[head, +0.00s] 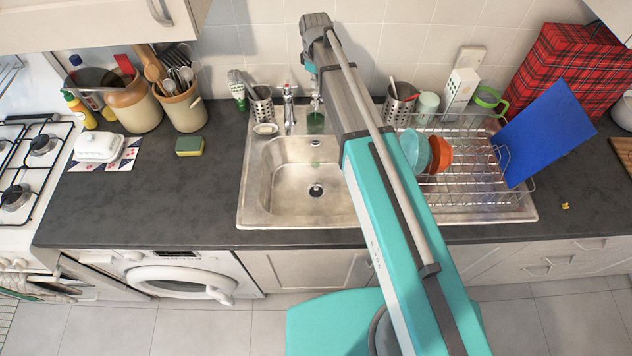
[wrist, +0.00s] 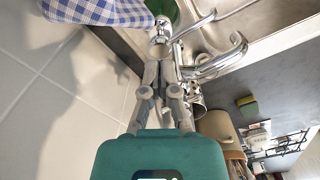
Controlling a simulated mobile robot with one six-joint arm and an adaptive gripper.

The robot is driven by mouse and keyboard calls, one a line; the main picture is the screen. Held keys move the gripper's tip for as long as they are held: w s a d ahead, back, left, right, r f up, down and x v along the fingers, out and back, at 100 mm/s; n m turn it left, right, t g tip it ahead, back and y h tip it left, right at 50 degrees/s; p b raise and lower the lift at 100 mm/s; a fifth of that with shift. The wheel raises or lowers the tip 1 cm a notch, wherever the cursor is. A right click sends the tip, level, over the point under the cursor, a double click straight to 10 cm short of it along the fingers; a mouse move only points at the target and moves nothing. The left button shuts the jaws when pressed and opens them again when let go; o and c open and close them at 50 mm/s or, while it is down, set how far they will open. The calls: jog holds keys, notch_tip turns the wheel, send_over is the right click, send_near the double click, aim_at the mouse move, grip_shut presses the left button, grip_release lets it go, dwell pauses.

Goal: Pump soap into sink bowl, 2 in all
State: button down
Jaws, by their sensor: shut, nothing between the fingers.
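The soap dispenser (head: 315,121) has a green body and stands on the sink's back ledge, just right of the chrome tap (head: 289,112). Its green body also shows in part at the top of the wrist view (wrist: 188,12). The steel sink bowl (head: 285,185) lies in front, with a dark drain and a small green spot near its back wall. My gripper (wrist: 163,52) is shut and empty, its fingertips at a chrome pump top in the wrist view; I cannot tell whether they touch.
A wire dish rack (head: 470,185) with bowls and a blue board (head: 545,132) stands right of the bowl. Cutlery holders stand left and right of the tap. A sponge (head: 189,146) lies on the left counter. A checked cloth (wrist: 95,10) is close to the gripper.

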aim_at(316, 93)
jog(key=shift+f+b, duration=2)
jog(key=shift+r, duration=0.2)
jog(key=shift+r+p, duration=1.8)
jog(key=shift+p, duration=0.25)
notch_tip(316, 93, up, 6)
jog(key=p, duration=0.6)
jog(key=s+d+f+m+b, duration=0.6)
jog(key=s+d+f+b, duration=0.1)
jog(key=s, duration=0.4)
jog(key=s+d+f+m+b, duration=0.6)
jog(key=s+d, duration=0.3)
jog(key=s, duration=0.3)
jog(key=shift+s+f+b, duration=0.3)
jog(key=shift+f+b, duration=0.25)
jog(key=shift+b, duration=0.05)
